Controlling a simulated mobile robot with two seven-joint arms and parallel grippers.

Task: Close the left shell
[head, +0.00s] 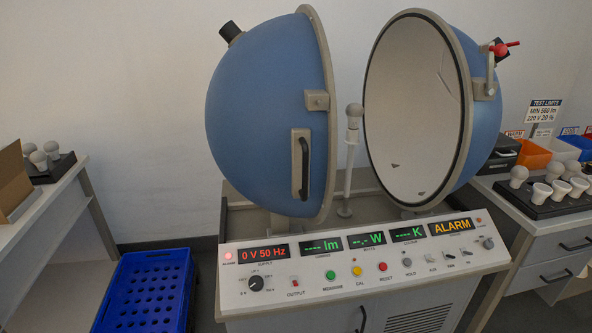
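The left shell (255,115) is a blue half-sphere with a grey rim, standing apart from the right shell with its open side turned away to the right. A dark handle on a pale plate (300,165) sits on its outer face. The right shell (482,120) shows its pale round inside (415,105) and a red-handled latch (502,48) on its rim. A bulb (354,112) stands upright on a white post (349,170) in the gap between the shells. Neither of my grippers is in view.
The control panel (370,262) below shows "ALARM" and "0 V 50 Hz". A blue crate (148,290) stands on the floor at left. A left bench (60,215) holds several bulbs; a right bench (545,240) holds a bulb tray (535,205) and coloured bins (533,153).

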